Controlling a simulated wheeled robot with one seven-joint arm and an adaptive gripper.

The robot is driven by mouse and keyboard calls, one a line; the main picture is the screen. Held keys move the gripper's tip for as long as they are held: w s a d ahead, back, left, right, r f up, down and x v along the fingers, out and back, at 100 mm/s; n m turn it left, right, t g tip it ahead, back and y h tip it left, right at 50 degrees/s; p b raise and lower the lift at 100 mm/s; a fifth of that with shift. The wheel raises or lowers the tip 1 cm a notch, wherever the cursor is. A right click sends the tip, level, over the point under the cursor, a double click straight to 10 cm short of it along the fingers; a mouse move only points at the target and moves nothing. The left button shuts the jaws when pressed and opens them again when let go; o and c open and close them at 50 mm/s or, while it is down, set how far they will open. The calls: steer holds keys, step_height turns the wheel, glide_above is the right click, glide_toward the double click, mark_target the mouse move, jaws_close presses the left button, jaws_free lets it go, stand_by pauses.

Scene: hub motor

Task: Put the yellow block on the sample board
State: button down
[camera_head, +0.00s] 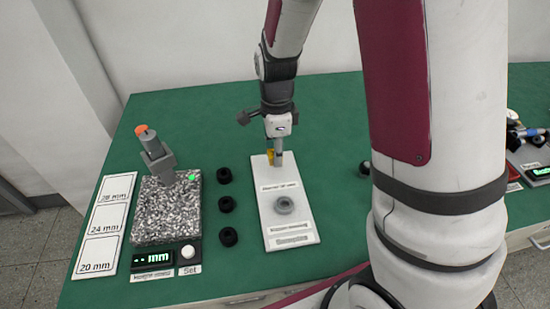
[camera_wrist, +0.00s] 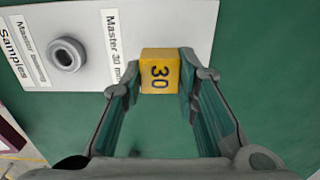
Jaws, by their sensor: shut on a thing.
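The yellow block (camera_wrist: 160,72), marked 30, sits between the two fingertips of my gripper (camera_wrist: 161,80) in the wrist view. My gripper is shut on it. In the head view, my gripper (camera_head: 275,158) is at the far end of the white sample board (camera_head: 303,217), and only a bit of yellow shows beside the fingers. The sample board also shows in the wrist view (camera_wrist: 188,22); the block overlaps its edge there, by the "Master 30 mm" label. I cannot tell whether the block touches the board.
A grey ring (camera_head: 284,205) sits on the board. Several black rings (camera_head: 227,205) stand to its left. Further left is a granite plate (camera_head: 165,215) with a gauge stand (camera_head: 155,155), then a white size card (camera_head: 104,225). Green table is clear behind the board.

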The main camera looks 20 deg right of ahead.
steer(key=shift+w+d, duration=0.1)
steer(key=shift+w, duration=0.1)
steer(key=shift+f, duration=1.75)
steer(key=shift+f+b, duration=0.1)
steer(key=shift+b, duration=0.2)
steer(key=c, duration=1.2)
jaws_free()
steer(key=shift+c, duration=0.2)
